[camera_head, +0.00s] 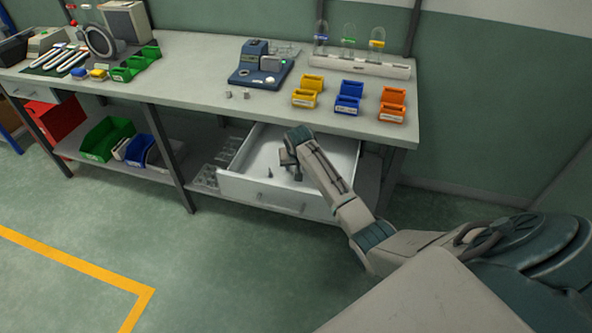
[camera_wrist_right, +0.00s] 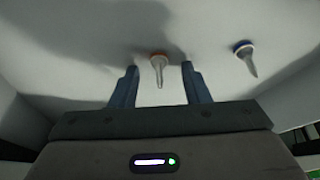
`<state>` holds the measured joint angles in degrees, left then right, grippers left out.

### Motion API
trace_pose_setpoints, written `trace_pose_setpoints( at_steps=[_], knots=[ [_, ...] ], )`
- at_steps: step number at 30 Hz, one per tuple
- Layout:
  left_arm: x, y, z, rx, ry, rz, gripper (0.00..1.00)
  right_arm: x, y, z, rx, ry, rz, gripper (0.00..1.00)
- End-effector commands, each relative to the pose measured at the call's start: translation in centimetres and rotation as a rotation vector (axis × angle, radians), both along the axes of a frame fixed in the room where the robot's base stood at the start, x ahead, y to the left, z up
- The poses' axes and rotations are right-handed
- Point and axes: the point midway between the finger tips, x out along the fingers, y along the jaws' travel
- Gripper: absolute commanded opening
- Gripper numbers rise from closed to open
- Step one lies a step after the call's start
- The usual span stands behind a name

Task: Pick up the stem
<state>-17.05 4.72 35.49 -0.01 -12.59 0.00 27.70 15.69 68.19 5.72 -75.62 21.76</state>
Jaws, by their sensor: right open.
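Two small stems lie in the open drawer (camera_head: 262,187). In the right wrist view one stem (camera_wrist_right: 159,73) has an orange-brown round end and a pale shaft. The other stem (camera_wrist_right: 248,61) has a dark blue round end and lies farther right. My right gripper (camera_wrist_right: 159,84) is open, with the orange-ended stem showing between its two fingers. Contact between fingers and stem cannot be told. In the head view my right gripper (camera_head: 290,165) is down inside the drawer, and a small dark item (camera_head: 269,173) shows just left of it. My left gripper is not in view.
The drawer walls surround my right gripper. The floor in front is clear.

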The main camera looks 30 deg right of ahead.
Motion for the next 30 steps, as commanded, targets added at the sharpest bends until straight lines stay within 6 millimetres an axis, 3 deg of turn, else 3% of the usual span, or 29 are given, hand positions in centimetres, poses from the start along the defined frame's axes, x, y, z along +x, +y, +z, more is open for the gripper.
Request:
trace_pose_setpoints(
  at_steps=[2,8,20,30],
  knots=[
    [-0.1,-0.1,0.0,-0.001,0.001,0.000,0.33,0.0,0.0,0.0,0.000,0.000,0.000,0.38],
    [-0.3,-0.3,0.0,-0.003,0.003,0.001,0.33,0.0,0.0,0.0,0.000,0.000,0.000,0.00],
    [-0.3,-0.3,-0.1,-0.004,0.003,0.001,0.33,0.0,0.0,0.4,0.000,-0.001,0.000,0.00],
    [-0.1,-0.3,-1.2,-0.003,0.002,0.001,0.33,0.1,0.0,6.6,-0.002,-0.006,0.000,0.00]
  ],
)
